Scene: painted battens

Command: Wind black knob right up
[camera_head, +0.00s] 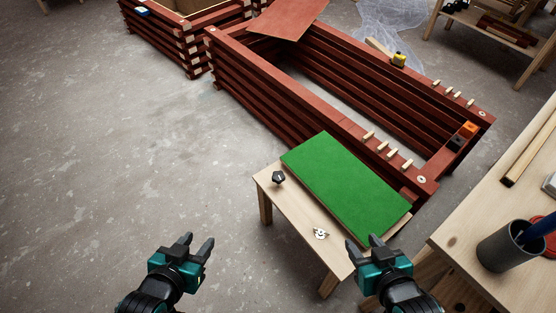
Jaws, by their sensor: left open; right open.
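A small black knob (278,178) sits at the left end of a light wooden bench (293,205), beside a green board (345,172). A small silver-white metal piece (320,234) lies near the bench's front edge; its exact form is too small to tell. My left gripper (196,240) is open and empty, over the floor left of the bench and apart from the knob. My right gripper (366,244) is open and empty at the bench's near right end, close to the green board's near corner; whether it touches cannot be told.
A red-brown batten frame (272,112) stands behind the bench, with pale pegs along its rims and a red sheet (290,17) across its far end. A wooden table (478,222) at the right holds a grey cup (503,245). The concrete floor at left is clear.

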